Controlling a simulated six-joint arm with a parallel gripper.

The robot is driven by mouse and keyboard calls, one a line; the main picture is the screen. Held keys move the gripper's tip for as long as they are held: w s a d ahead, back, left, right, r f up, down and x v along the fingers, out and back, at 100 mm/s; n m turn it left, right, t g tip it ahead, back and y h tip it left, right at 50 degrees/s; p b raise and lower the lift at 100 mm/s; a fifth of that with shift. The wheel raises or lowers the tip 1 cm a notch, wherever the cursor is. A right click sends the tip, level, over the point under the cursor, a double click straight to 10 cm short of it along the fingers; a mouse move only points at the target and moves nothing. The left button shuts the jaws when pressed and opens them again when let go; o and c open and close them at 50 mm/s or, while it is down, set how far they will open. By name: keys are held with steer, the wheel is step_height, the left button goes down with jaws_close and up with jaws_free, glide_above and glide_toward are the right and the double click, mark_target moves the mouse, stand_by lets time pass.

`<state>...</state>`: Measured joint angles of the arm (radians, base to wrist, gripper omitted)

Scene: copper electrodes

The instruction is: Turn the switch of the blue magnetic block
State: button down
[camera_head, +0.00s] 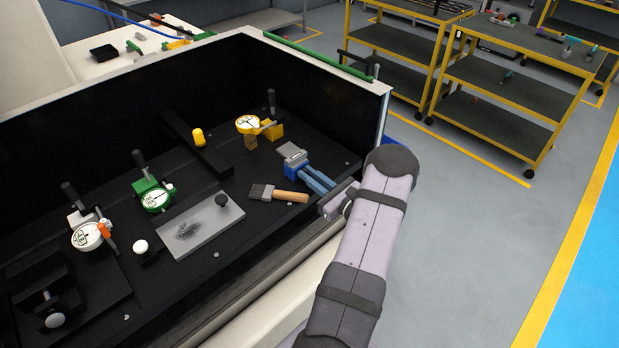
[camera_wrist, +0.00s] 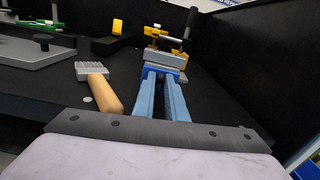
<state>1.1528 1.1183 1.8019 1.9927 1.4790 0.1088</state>
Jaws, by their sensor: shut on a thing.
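The blue magnetic block (camera_head: 290,171) stands on the black bench floor near the right end, with a grey metal piece (camera_head: 292,151) at its far, upper side. It also shows at the far end of my fingers in the wrist view (camera_wrist: 160,70). My gripper (camera_head: 304,171) reaches in from the right over the bench edge, with its two long light-blue fingers close together. The fingers are shut on the block. The fingertips hide part of it, and I cannot make out the switch or its position.
A brush with a wooden handle (camera_head: 280,194) lies close to the left of my fingers. A yellow dial gauge stand (camera_head: 273,130) is just behind the block. A grey plate (camera_head: 200,225) lies further left. Black walls (camera_head: 330,115) close the back and right.

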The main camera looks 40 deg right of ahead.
steer(key=shift+m, duration=0.5)
steer(key=c, duration=1.9)
jaws_free()
steer(key=s+b, duration=0.2)
steer(key=s, duration=0.5)
steer(key=shift+s+b, duration=0.2)
steer(key=shift+b, duration=0.2)
